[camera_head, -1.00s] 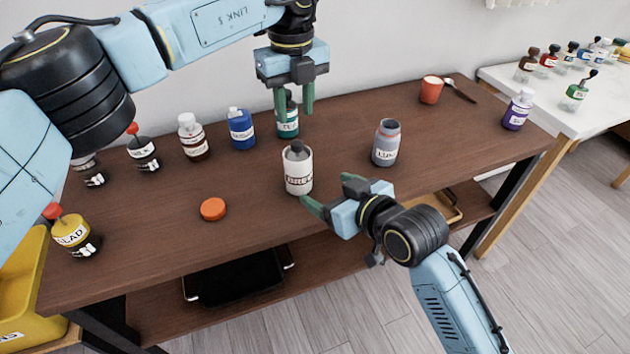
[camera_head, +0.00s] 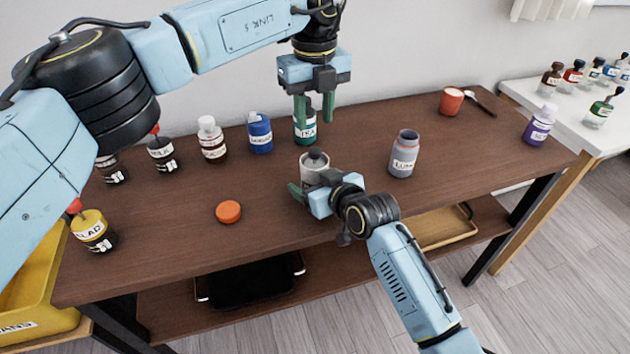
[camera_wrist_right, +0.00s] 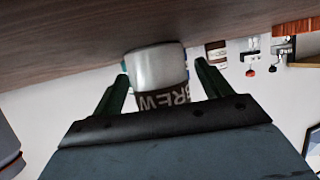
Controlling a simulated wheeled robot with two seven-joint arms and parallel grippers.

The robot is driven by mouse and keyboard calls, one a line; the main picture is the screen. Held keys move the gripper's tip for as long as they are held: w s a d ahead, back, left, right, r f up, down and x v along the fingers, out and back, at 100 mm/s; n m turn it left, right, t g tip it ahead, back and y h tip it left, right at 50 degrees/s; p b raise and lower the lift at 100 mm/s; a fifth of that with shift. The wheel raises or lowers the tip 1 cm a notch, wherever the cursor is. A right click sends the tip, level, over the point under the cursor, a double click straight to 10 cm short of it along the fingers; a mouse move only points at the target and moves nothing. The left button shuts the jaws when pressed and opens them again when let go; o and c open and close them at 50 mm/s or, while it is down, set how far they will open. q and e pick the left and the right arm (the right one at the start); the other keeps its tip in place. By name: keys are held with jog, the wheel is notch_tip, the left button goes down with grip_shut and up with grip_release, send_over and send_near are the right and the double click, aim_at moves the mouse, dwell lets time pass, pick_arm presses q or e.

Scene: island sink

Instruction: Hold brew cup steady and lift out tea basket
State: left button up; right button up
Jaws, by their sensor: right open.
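The brew cup (camera_head: 314,167) is a pale cup with a dark label, upright on the brown table; it shows at close range in the right wrist view (camera_wrist_right: 158,66) with BREW on its label. A grey knob (camera_head: 315,154), perhaps the tea basket's top, shows at its mouth; the rest of the basket is hidden. My right gripper (camera_head: 309,186) is open, with one finger on each side of the cup; gaps show in the wrist view. My left gripper (camera_head: 314,119) points down, open and empty, above and behind the cup, in front of the teal TEA bottle (camera_head: 304,131).
An orange lid (camera_head: 228,211) lies left of the cup. A grey jar (camera_head: 403,155) stands to the right. Several bottles line the back left, including a blue one (camera_head: 260,133). An orange cup (camera_head: 451,101) and a purple bottle (camera_head: 538,125) stand farther right.

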jog(key=c, duration=1.1)
dwell(0.6)
